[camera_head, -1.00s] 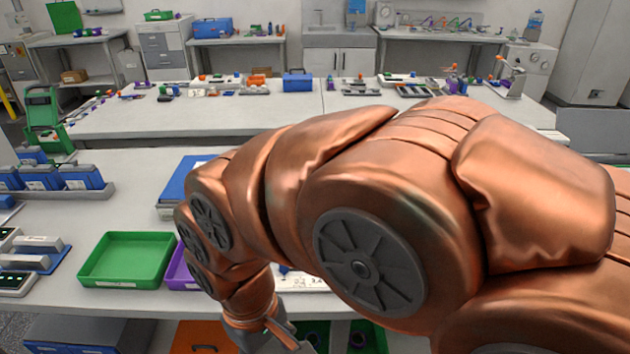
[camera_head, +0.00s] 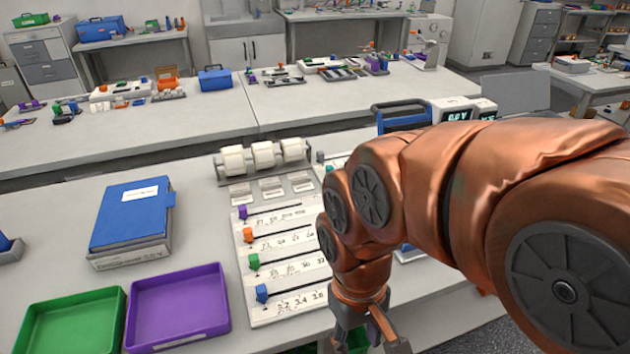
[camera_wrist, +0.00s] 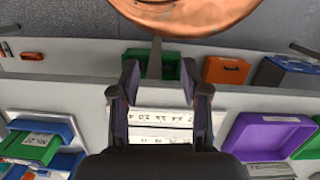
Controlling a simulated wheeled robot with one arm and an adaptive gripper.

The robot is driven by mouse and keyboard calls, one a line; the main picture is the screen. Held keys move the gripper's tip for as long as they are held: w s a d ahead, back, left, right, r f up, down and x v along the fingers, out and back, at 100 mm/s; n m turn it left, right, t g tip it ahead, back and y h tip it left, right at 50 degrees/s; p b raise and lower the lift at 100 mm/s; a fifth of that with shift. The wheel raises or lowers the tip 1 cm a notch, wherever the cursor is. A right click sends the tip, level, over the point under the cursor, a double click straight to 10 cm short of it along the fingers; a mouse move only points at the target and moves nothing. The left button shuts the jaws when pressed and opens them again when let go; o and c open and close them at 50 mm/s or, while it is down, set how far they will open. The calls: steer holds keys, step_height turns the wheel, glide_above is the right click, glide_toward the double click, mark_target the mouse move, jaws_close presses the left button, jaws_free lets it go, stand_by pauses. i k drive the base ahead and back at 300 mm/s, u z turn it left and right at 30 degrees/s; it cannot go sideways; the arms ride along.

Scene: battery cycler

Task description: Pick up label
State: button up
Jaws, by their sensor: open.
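A label dispenser with three white rolls (camera_head: 263,155) stands at the back of the near bench. Small pale label pieces (camera_head: 271,187) show in front of the rolls; I cannot tell which one is the task's label. Below them is a white board (camera_head: 287,266) with handwritten numbers and coloured sliders. My gripper (camera_head: 368,338) hangs low by the bench's front edge, right of the board. In the wrist view my gripper (camera_wrist: 158,82) is open and empty, and part of the numbered board (camera_wrist: 160,118) shows between its fingers.
A purple tray (camera_head: 180,337) and a green tray (camera_head: 28,346) lie left of the board, with a blue binder (camera_head: 130,218) behind them. A blue-framed device with a display (camera_head: 457,115) stands behind my arm. Bare bench lies between binder and dispenser.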

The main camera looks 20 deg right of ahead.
mark_target(273, 191)
steer(key=u, duration=0.4)
steer(key=k, duration=0.6)
steer(key=u, duration=0.95)
steer(key=i, duration=1.05)
steer(key=z, duration=0.6)
